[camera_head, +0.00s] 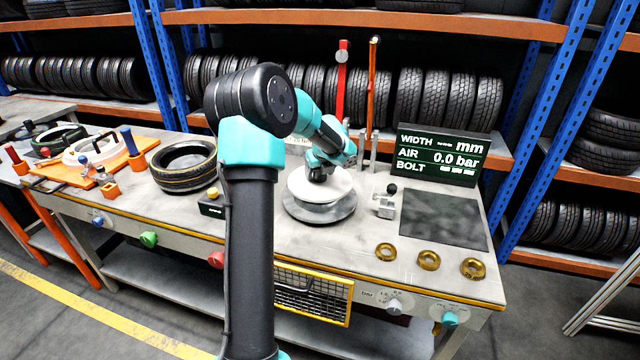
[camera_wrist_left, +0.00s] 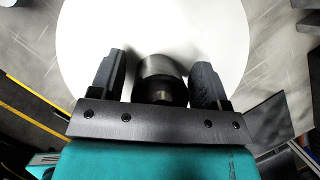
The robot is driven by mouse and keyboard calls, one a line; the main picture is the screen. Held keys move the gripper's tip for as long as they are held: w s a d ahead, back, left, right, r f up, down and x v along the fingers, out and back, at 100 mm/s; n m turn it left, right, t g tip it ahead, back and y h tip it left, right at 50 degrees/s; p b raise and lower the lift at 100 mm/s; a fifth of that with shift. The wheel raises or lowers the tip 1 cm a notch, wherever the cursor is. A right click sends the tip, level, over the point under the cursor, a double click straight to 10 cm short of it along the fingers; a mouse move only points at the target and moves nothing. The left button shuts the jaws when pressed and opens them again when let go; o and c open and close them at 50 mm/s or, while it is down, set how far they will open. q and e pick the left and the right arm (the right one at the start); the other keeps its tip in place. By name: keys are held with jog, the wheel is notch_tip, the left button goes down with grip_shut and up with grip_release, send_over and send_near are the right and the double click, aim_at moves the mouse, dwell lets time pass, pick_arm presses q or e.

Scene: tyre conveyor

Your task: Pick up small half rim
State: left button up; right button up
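A white round disc (camera_head: 340,187), which looks like the small half rim, lies on a wider grey round plate (camera_head: 320,211) on the workbench. My left gripper (camera_head: 318,173) points down over the disc. In the left wrist view the white disc (camera_wrist_left: 215,30) fills the upper middle. A short dark metal knob (camera_wrist_left: 160,78) stands between the fingers of my left gripper (camera_wrist_left: 160,65). The fingers are apart, with a narrow gap on the left; contact on the right is hard to tell. My right gripper is in no view.
A tyre (camera_head: 183,166) lies left of the plate. An orange board (camera_head: 95,178) with a white ring (camera_head: 90,148) is farther left. Right are a display (camera_head: 437,155), a dark panel (camera_head: 443,218) and brass rings (camera_head: 428,260). Upright posts (camera_head: 372,90) stand behind.

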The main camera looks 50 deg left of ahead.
pick_arm(q)
grip_shut()
dwell(0.4)
jog(key=shift+r, duration=0.15)
notch_tip(320, 180, up, 18)
dwell(0.9)
